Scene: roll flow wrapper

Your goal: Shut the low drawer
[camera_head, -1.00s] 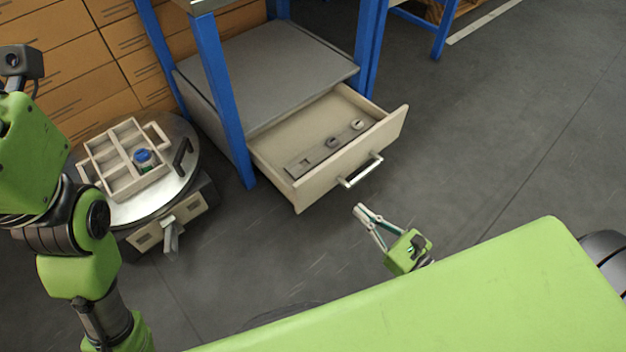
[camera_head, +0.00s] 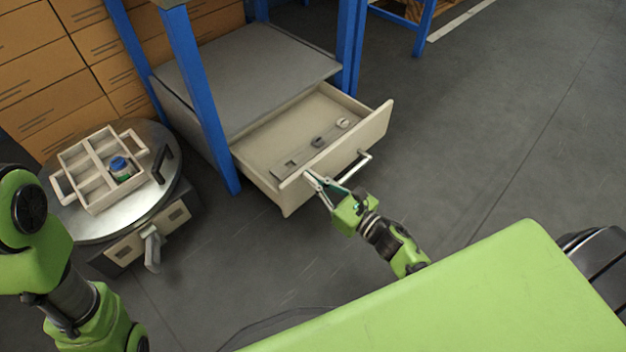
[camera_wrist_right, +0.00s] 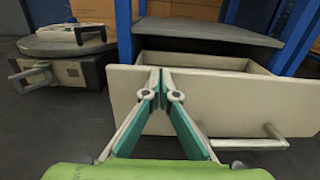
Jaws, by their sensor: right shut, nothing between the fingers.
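The low drawer (camera_head: 355,143) is pulled out from under the grey shelf of the blue-legged bench. Its beige front and bar handle (camera_head: 352,168) face me. Inside lies a flat grey strip with small dark parts (camera_head: 317,143). My right gripper (camera_head: 309,176) is shut and empty, its tips at the drawer front, left of the handle. In the right wrist view the closed fingertips (camera_wrist_right: 161,72) overlap the upper part of the drawer front (camera_wrist_right: 230,102); I cannot tell whether they touch it. My left gripper is out of view; only part of that arm shows.
A round-topped cart (camera_head: 88,228) stands left of the bench, carrying a divided tray (camera_head: 90,205) with a blue-capped container (camera_head: 119,166). A blue bench leg (camera_head: 203,100) stands just left of the drawer. Floor to the right is clear.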

